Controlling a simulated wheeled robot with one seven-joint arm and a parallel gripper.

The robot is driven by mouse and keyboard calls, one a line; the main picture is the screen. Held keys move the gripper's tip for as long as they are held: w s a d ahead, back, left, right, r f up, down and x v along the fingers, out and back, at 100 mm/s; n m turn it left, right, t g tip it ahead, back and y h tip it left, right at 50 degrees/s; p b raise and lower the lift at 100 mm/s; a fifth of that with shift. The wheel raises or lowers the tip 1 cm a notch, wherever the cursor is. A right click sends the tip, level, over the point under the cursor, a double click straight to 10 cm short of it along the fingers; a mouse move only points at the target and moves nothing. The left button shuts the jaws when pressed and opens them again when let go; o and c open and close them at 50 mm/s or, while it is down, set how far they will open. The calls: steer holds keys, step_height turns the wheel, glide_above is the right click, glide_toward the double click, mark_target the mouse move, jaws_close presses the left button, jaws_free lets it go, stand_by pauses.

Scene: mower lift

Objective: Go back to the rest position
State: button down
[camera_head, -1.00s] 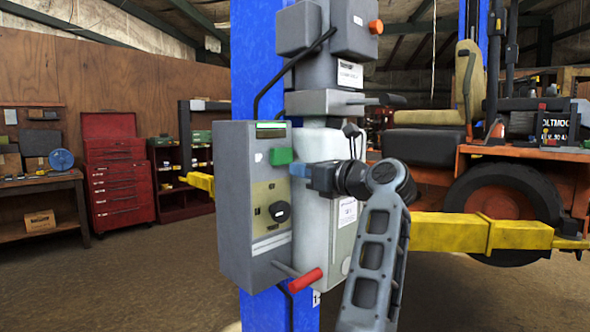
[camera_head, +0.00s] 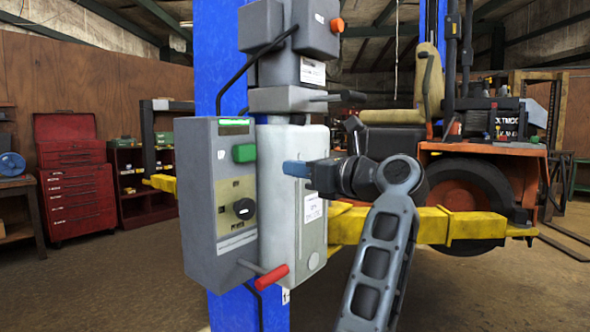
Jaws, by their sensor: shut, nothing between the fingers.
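My gripper (camera_head: 296,169) is shut with nothing in it. Its blue fingertips show in front of the pale grey box on the blue lift post (camera_head: 216,60), to the right of the control box. I cannot tell whether they touch the pale box. My arm reaches up from the bottom of the view.
A yellow lift arm (camera_head: 470,227) runs behind my arm, under an orange mower (camera_head: 484,150) with a large black tyre. A red tool cabinet (camera_head: 76,190) and a wooden bench (camera_head: 22,220) stand at the left. The floor at left front is clear.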

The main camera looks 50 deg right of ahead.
stand_by(0.6)
step_height(320, 180, down, 16)
steer(key=s+a+r+n+g+h, duration=0.1)
steer(key=s+a+n+g+h, duration=0.15)
steer(key=n, duration=0.45)
steer(key=s+a+f+n+h, duration=0.1)
steer(key=s+a+f+n, duration=0.2)
steer(key=s+f+n, duration=0.3)
steer(key=s+a+f+n, duration=0.4)
steer(key=f, duration=0.4)
steer(key=s+a+f+n+y, duration=0.1)
steer(key=s+a+f+n, duration=0.25)
steer(key=s+n, duration=0.2)
steer(key=s+a+f+n, duration=0.2)
steer(key=s+a+n, duration=0.2)
steer(key=s, duration=0.2)
steer(key=s+a+r+n+y, duration=0.1)
steer(key=s+a+n, duration=0.3)
steer(key=s, duration=0.3)
steer(key=s+a+r+n+y, duration=0.1)
steer(key=s+a+n, duration=0.4)
steer(key=s, duration=0.3)
steer(key=shift+s+r+g, duration=0.3)
steer(key=shift+r+g, duration=0.05)
steer(key=shift+d, duration=0.1)
